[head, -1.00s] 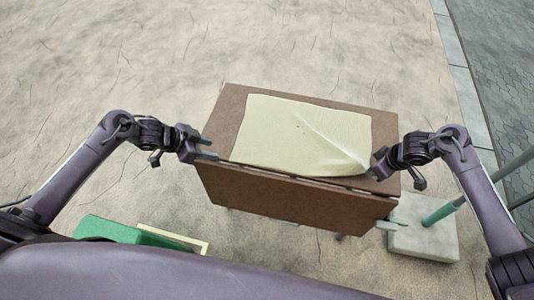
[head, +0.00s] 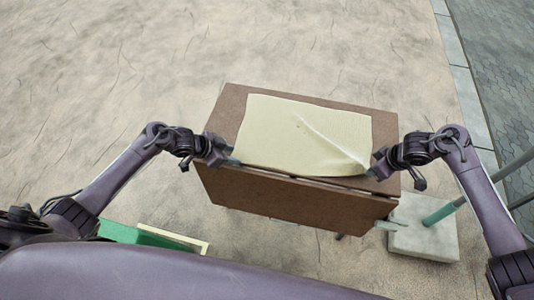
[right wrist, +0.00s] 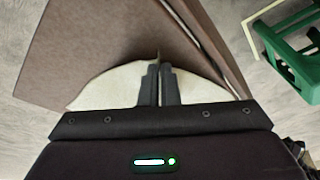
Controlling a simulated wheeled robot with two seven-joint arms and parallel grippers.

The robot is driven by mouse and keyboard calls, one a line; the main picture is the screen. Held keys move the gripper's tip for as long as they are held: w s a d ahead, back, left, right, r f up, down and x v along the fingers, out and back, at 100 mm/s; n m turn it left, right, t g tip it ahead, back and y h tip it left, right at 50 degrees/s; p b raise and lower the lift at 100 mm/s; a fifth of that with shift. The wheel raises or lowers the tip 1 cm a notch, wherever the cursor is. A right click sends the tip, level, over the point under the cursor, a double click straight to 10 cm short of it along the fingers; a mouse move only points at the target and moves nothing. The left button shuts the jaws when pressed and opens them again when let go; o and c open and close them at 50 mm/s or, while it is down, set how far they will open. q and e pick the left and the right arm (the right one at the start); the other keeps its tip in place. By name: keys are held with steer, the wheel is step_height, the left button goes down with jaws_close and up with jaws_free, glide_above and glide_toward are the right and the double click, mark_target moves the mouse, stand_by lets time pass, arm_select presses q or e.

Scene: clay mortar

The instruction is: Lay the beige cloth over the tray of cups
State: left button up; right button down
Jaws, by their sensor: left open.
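The beige cloth (head: 300,135) lies mostly flat on the brown table (head: 230,100), with a raised crease running to its front right corner. My right gripper (head: 375,170) is at that corner. In the right wrist view the fingers of the right gripper (right wrist: 160,70) are together on the cloth (right wrist: 108,88), which bunches up on both sides of them. My left gripper (head: 232,160) is open at the cloth's front left corner, with its tips close to the cloth edge; I cannot tell if they touch it. No tray or cups are visible.
A green stool (right wrist: 294,50) stands beside the table, with a pale frame (head: 185,238) next to it. A concrete block (head: 425,235) with a green pole (head: 440,213) stands at the table's right front. The ground behind the table is clear.

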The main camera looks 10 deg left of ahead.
arm_select(q)
steer(key=shift+f, duration=0.1)
steer(key=shift+c, duration=0.2)
jaws_close()
stand_by(0.5)
steer(key=shift+r, duration=2.5)
